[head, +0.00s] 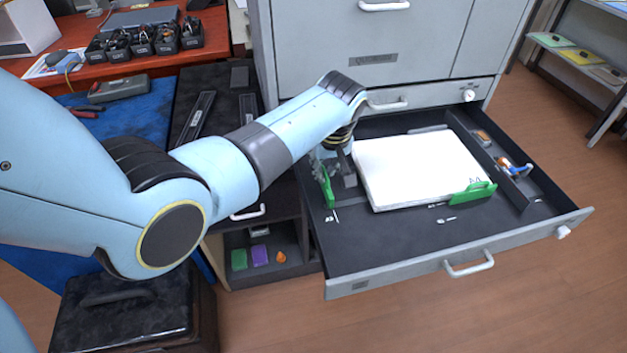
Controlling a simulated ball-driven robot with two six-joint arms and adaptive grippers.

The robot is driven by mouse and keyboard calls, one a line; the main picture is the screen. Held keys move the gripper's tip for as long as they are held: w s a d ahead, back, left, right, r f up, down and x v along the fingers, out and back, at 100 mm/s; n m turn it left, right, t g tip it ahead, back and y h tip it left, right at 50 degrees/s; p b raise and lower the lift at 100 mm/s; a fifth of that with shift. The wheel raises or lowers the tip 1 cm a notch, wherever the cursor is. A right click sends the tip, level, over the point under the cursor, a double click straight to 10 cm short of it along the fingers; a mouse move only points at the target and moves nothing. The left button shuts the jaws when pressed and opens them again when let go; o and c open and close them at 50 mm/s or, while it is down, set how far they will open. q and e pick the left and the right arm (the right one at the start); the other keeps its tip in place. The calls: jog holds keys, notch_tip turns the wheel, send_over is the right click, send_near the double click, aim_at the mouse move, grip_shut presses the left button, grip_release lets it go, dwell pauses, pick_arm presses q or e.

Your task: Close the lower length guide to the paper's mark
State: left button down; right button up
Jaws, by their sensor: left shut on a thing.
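A white paper stack (418,167) lies in the open drawer (375,255). A green guide (329,193) stands left of the stack, with a dark gap between it and the paper's left edge. My left gripper (325,172) reaches down from above and is shut on this left green guide; its fingers are partly hidden by the wrist and dark parts. A second green guide (476,193) stands at the stack's front right corner, against or very near the paper. Small white marks show on the drawer floor near both guides. My right gripper is not in view.
A side compartment (500,170) on the drawer's right holds small items. The grey cabinet (385,50) rises behind. The drawer's front floor is clear apart from marks. An open cubby (262,270) with small coloured blocks sits at lower left.

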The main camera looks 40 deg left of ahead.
pick_arm(q)
jog(key=shift+w+d+f+b, duration=0.1)
jog(key=shift+w+d+b, duration=0.85)
jog(key=shift+w+d, duration=0.25)
jog(key=shift+w+d+f+b, duration=0.1)
jog(key=shift+w+d+b, duration=0.85)
jog(key=shift+w, duration=0.35)
jog(key=shift+w+d+b, duration=1.75)
jog(key=shift+w+b, duration=0.2)
jog(key=shift+b, duration=0.15)
jog(key=c, duration=1.6)
grip_release()
jog(key=shift+w+d+r, duration=0.1)
jog(key=shift+w+r, duration=0.05)
jog(key=shift+r, duration=0.05)
jog(key=shift+o, duration=0.2)
jog(key=shift+r, duration=0.1)
notch_tip(320, 180, up, 7)
jog(key=p, duration=0.7)
